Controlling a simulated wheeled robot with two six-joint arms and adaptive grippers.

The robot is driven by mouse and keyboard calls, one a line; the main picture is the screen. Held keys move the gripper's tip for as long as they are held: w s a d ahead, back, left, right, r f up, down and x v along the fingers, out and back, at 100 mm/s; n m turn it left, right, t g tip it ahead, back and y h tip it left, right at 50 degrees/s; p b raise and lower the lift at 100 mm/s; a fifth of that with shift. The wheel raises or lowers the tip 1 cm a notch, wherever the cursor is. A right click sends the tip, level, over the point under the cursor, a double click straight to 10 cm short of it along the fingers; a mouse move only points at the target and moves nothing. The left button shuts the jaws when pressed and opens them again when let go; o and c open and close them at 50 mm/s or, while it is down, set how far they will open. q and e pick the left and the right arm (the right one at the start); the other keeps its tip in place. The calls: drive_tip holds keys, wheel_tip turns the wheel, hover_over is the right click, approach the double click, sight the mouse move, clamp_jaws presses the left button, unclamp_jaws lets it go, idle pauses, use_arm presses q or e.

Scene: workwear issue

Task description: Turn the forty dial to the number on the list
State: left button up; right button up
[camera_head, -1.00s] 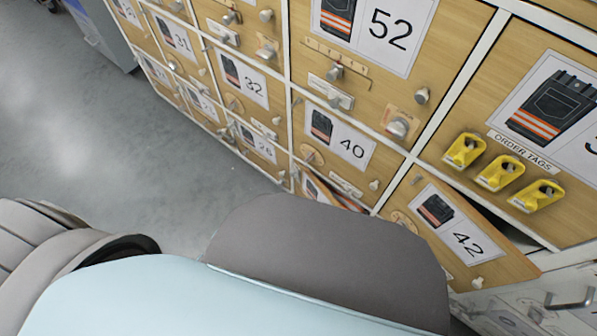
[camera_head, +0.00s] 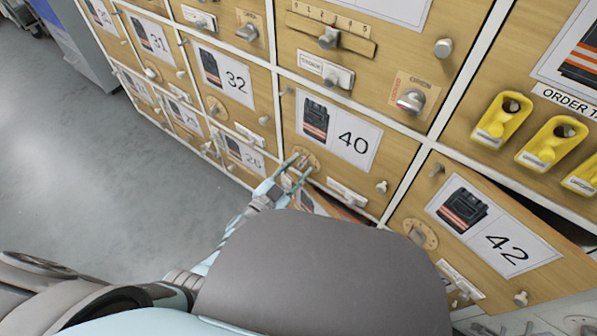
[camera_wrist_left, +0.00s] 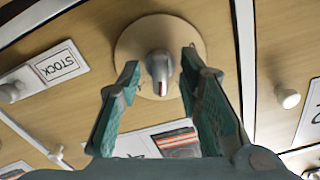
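The forty dial (camera_head: 304,157) is a round wooden disc with a small grey knob at the lower left of the door marked 40 (camera_head: 338,140). In the left wrist view the disc (camera_wrist_left: 135,40) is plain and its silver knob (camera_wrist_left: 160,75) carries a red mark. No numbers can be read on it. My left gripper (camera_head: 297,170) is at the dial. Its teal fingers are spread, one on each side of the knob in the left wrist view, with gaps showing between fingers and knob. I cannot see the list. My right gripper is out of view.
The door marked 42 (camera_head: 495,215) stands ajar at the right. A panel below the forty door (camera_head: 345,210) is also tilted out. Grey floor (camera_head: 100,190) is clear at the left.

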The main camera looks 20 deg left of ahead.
use_arm(q)
drive_tip(key=shift+w, duration=0.1)
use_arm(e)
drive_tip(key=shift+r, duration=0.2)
use_arm(q)
clamp_jaws()
drive_tip(key=shift+d, duration=0.15)
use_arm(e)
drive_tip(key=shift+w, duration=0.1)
use_arm(q)
drive_tip(key=n+p, duration=0.1)
drive_tip(key=n, duration=0.2)
drive_tip(key=shift+n, duration=0.3)
drive_tip(key=n, duration=0.4)
drive_tip(key=shift+p, duration=0.4)
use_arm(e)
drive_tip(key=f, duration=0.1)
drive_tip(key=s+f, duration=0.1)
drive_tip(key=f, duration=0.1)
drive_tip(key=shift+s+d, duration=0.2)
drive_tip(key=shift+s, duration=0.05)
use_arm(q)
drive_tip(key=shift+n, duration=0.3)
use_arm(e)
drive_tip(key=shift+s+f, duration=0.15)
use_arm(q)
drive_tip(key=shift+f, duration=0.1)
